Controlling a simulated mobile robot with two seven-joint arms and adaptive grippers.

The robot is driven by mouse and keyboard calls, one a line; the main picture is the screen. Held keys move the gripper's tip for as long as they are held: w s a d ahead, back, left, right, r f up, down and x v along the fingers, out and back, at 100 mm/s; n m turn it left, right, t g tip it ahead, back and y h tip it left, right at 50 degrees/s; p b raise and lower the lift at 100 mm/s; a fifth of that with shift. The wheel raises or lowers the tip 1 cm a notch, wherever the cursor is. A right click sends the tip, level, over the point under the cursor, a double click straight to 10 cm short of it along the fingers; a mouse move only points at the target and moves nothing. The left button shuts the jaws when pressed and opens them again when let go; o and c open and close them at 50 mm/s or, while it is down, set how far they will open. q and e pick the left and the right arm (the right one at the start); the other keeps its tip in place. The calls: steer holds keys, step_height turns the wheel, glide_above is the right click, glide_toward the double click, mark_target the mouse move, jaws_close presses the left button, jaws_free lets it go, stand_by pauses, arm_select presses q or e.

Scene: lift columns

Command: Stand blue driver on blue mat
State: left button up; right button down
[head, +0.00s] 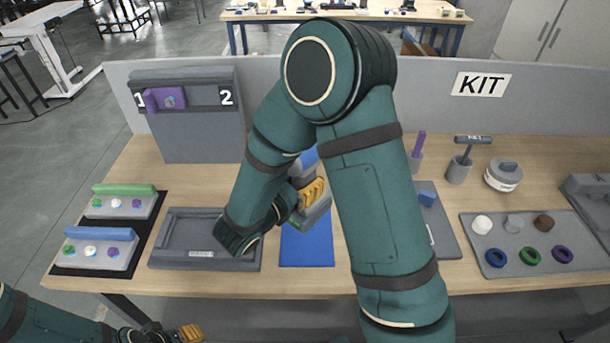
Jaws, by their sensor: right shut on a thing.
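The blue mat (307,250) lies flat on the wooden table, left of my large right arm. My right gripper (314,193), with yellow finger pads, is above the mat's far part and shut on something. The arm hides much of what it holds. A blue piece (309,157) shows just beyond the gripper between my arm links; it may be the blue driver, but I cannot tell whether it is upright. A grey body (318,212) is close under the fingers. My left gripper (190,333) is low at the bottom left, partly cut off, and its opening is unclear.
An empty grey tray (165,240) is left of the mat. A purple driver (419,145) stands in a holder at the back right, near a grey hammer (471,143). A grey board with rings and discs (520,230) lies right. A grey partition (430,95) closes the back.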

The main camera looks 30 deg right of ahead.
arm_select(q)
steer(key=shift+f, duration=0.1)
arm_select(e)
step_height(320, 180, down, 7)
steer(key=b, duration=0.6)
arm_select(q)
step_height(320, 180, down, 7)
steer(key=s+b, duration=0.1)
steer(key=s, duration=0.1)
steer(key=shift+d+f+g+b, duration=0.2)
steer(key=shift+g+b, duration=0.1)
arm_select(e)
steer(key=shift+f, duration=1.15)
arm_select(q)
steer(key=shift+f, duration=0.2)
arm_select(e)
steer(key=shift+f, duration=0.3)
steer(key=shift+c, duration=2.4)
jaws_free()
steer(key=shift+f, duration=0.1)
steer(key=v, duration=1.2)
